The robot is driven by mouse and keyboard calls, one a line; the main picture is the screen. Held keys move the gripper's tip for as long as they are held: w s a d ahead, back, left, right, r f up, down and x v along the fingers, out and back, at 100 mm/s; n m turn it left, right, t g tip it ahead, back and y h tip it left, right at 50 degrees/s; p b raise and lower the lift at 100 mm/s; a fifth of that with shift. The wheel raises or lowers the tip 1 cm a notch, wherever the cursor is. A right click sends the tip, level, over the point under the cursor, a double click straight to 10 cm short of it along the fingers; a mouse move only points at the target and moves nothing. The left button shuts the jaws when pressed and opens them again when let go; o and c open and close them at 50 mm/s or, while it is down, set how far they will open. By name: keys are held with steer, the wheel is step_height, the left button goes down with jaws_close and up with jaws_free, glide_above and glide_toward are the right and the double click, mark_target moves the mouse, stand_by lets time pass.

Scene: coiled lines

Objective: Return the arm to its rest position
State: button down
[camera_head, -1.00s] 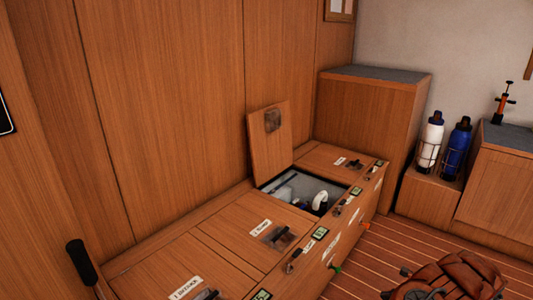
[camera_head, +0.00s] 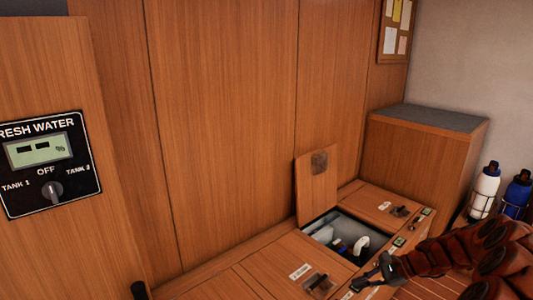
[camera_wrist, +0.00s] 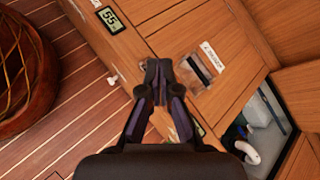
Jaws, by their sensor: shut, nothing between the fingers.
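My arm (camera_head: 490,262) is a reddish-brown segmented arm reaching in from the lower right in the head view. My gripper (camera_head: 362,284) is dark and sits at its end, over the front edge of the bench lockers. In the wrist view my gripper (camera_wrist: 158,68) has its two fingers together with nothing between them. It is above the locker front and lids; whether it touches them cannot be told.
The bench (camera_head: 262,270) has one open compartment (camera_head: 345,238) with its lid (camera_head: 317,187) standing up and a white pipe (camera_head: 361,244) inside. A fresh water panel (camera_head: 48,165) is at left. Two bottles (camera_head: 486,190) (camera_head: 514,195) stand at right. Striped floor (camera_wrist: 75,118) lies beside the bench.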

steer(key=s+a+r+n+g+h+p, duration=0.1)
steer(key=s+a+r+n+p, duration=0.3)
steer(key=r, duration=0.4)
steer(key=s+a+r+n+g+h+p, duration=0.1)
steer(key=s+a+r+n+g+p, duration=0.15)
steer(key=s+a+r, duration=0.45)
steer(key=s+a+r+n+g+h+p, duration=0.1)
steer(key=s+a+r+n+p, duration=0.3)
steer(key=r, duration=0.5)
steer(key=s+d+r+n+h+p, duration=0.2)
steer(key=s+r+p, duration=0.4)
steer(key=s, duration=0.6)
steer(key=s+d+r+n+h+p, duration=0.3)
steer(key=s+r+h+p, duration=0.2)
steer(key=s, duration=0.6)
step_height(320, 180, up, 3)
steer(key=p, duration=0.2)
steer(key=shift+s+d+p, duration=0.15)
steer(key=shift+s+p, duration=0.15)
steer(key=shift+s, duration=0.05)
